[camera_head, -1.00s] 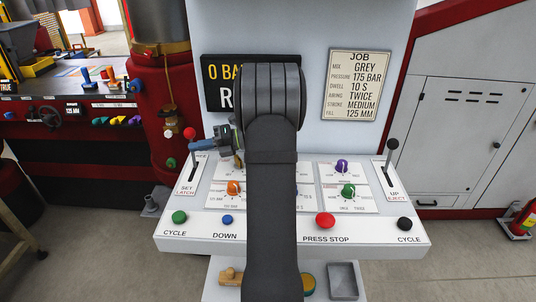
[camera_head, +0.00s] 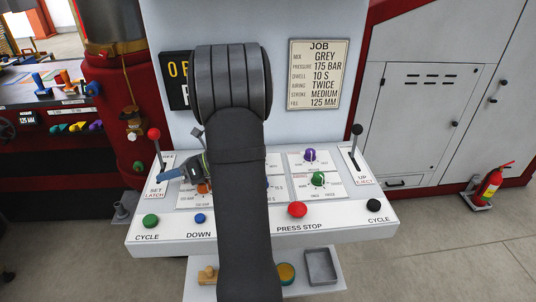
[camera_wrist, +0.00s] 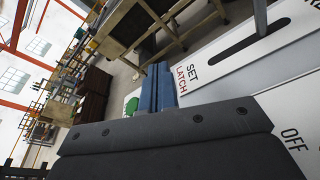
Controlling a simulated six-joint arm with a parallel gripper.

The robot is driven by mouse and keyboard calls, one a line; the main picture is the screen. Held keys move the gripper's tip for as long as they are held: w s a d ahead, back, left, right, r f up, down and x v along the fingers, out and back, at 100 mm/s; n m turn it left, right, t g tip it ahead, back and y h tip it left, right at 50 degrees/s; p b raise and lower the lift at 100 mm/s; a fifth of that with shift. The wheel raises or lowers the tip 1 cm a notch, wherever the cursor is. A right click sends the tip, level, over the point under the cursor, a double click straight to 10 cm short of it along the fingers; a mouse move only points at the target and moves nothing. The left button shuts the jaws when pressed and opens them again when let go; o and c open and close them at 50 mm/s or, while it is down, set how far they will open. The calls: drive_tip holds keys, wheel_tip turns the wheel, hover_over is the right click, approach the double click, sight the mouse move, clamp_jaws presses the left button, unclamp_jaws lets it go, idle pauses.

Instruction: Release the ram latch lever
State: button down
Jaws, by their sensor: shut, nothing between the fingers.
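The ram latch lever (camera_head: 154,134) has a red knob on a dark stem and stands up from its slot at the panel's left end. Its white plate (camera_head: 150,190) reads SET LATCH. My gripper (camera_head: 163,178) has blue fingers, shut and empty. In the head view, the fingertips overlap the lower part of this plate, below the knob; I cannot tell whether they touch the plate or stem. In the wrist view, the shut fingers (camera_wrist: 159,88) lie beside the SET LATCH print, and the slot (camera_wrist: 241,46) shows to the right.
A green CYCLE button (camera_head: 150,221) and a blue DOWN button (camera_head: 200,218) lie on the front strip. An orange knob (camera_head: 204,188) is partly hidden behind my arm. The black-knobbed UP/EJECT lever (camera_head: 357,131) stands at the right. My arm covers the panel's middle.

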drive_tip(key=v, duration=0.9)
drive_tip(key=shift+w, duration=0.15)
drive_tip(key=w+d+n+h, duration=0.1)
drive_tip(key=d+n, duration=0.1)
drive_tip(key=d, duration=0.1)
drive_tip(key=w+d+n+t+h, duration=0.1)
drive_tip(key=w+d+n, duration=0.1)
drive_tip(key=d, duration=0.1)
drive_tip(key=w+d+n+h, duration=0.1)
drive_tip(key=d+n, duration=0.2)
drive_tip(key=shift+w+d+f+t+h, duration=0.2)
drive_tip(key=shift+d+t+h, duration=0.1)
drive_tip(key=shift+d+h, duration=0.1)
drive_tip(key=d+n+h, duration=0.1)
drive_tip(key=d, duration=0.2)
drive_tip(key=d+n+h, duration=0.1)
drive_tip(key=d+n, duration=0.1)
drive_tip(key=d+n+h, duration=0.1)
drive_tip(key=d, duration=0.2)
drive_tip(key=shift+w+d+f+t+h, duration=0.15)
drive_tip(key=shift+w+d+t+h, duration=0.05)
drive_tip(key=shift+d+t+h, duration=0.1)
drive_tip(key=shift+s+d+f+n+h, duration=0.15)
drive_tip(key=shift+d+n+h, duration=0.3)
drive_tip(key=shift+d, duration=0.3)
drive_tip(key=shift+a, duration=0.1)
